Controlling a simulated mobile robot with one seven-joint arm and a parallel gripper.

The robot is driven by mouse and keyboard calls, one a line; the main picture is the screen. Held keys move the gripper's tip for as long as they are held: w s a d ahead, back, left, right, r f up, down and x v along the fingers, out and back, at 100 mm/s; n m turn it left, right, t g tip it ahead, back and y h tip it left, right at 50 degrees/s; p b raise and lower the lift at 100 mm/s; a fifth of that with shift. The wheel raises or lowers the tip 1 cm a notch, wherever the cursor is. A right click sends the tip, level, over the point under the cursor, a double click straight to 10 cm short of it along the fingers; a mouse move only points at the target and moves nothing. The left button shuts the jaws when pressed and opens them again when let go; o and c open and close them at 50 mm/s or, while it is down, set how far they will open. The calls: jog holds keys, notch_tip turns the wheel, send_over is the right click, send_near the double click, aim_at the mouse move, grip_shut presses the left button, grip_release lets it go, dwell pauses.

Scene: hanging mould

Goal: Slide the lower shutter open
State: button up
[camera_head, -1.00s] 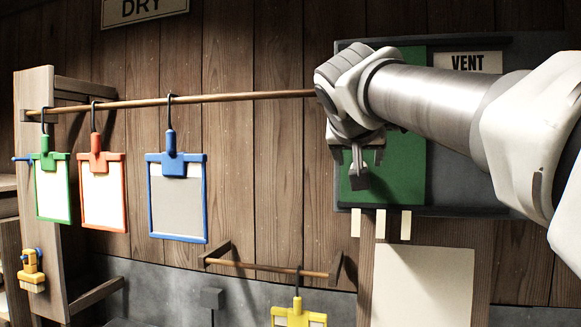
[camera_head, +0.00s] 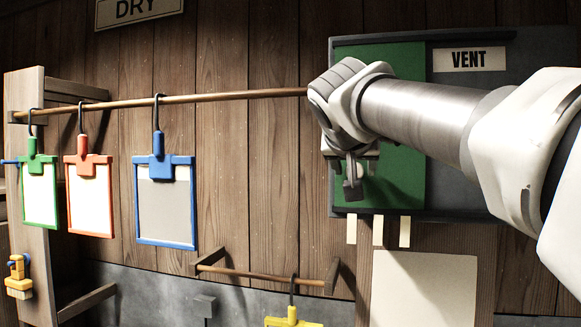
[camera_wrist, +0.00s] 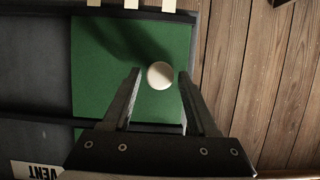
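The vent box (camera_head: 500,120) hangs on the plank wall, with a dark frame and a green area at its left. In the wrist view, which is turned over, a dark rail splits the green into a large lower shutter (camera_wrist: 100,70) and a strip of the upper shutter (camera_wrist: 78,134). A pale round knob (camera_wrist: 160,76) stands on the lower shutter. My gripper (camera_wrist: 160,73) is open, with one finger on each side of the knob and a narrow gap showing on both sides. In the head view my gripper (camera_head: 352,178) is in front of the green, and the knob is hidden.
A wooden rod (camera_head: 220,97) with green, red and blue clipped frames (camera_head: 165,205) runs left of the box. A lower rod (camera_head: 262,273) holds a yellow clip (camera_head: 292,318). Pale tabs (camera_head: 378,230) hang under the box, above a blank sheet (camera_head: 425,290).

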grip_shut()
dwell(1.2)
